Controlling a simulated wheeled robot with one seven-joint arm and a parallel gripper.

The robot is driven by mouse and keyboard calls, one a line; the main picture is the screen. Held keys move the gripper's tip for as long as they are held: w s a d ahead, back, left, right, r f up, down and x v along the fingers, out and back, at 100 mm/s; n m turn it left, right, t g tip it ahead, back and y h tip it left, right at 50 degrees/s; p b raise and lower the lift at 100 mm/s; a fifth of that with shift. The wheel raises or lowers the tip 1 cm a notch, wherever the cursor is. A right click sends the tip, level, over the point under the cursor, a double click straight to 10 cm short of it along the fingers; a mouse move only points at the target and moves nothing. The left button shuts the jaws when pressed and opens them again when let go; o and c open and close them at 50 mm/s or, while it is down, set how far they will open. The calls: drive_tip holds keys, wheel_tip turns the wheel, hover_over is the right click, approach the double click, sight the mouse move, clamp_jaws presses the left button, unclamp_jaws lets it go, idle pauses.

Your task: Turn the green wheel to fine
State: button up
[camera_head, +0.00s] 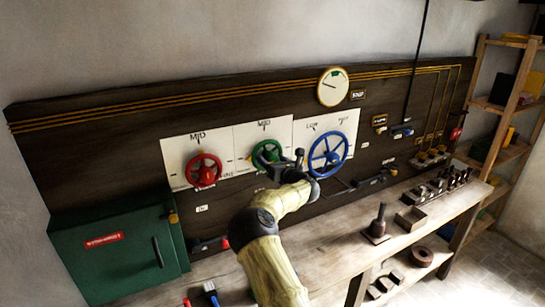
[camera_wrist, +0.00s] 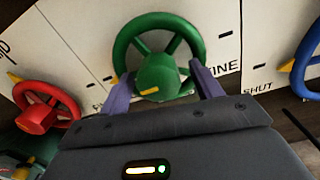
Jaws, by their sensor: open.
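The green wheel (camera_head: 257,151) is on the white panel between the red and blue wheels, partly hidden by my gripper (camera_head: 284,168) in the head view. A MID label (camera_head: 264,122) is above it. In the wrist view the green wheel (camera_wrist: 125,38) fills the upper middle, and its hub (camera_wrist: 155,70) carries a yellow mark. The FINE label (camera_wrist: 223,67) is right of the wheel there. My gripper (camera_wrist: 160,82) is open, with one finger on each side of the hub. I cannot tell whether the fingers touch it.
The red wheel (camera_head: 190,172) is to the left and the blue wheel (camera_head: 345,148) close on the right. A green cabinet (camera_head: 120,265) stands at the lower left. The wooden bench (camera_head: 335,235) below holds metal parts. A round gauge (camera_head: 333,87) is above.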

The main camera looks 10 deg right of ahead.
drive_tip(key=shift+w+a, duration=0.2)
drive_tip(key=shift+w, duration=0.2)
drive_tip(key=c, duration=1)
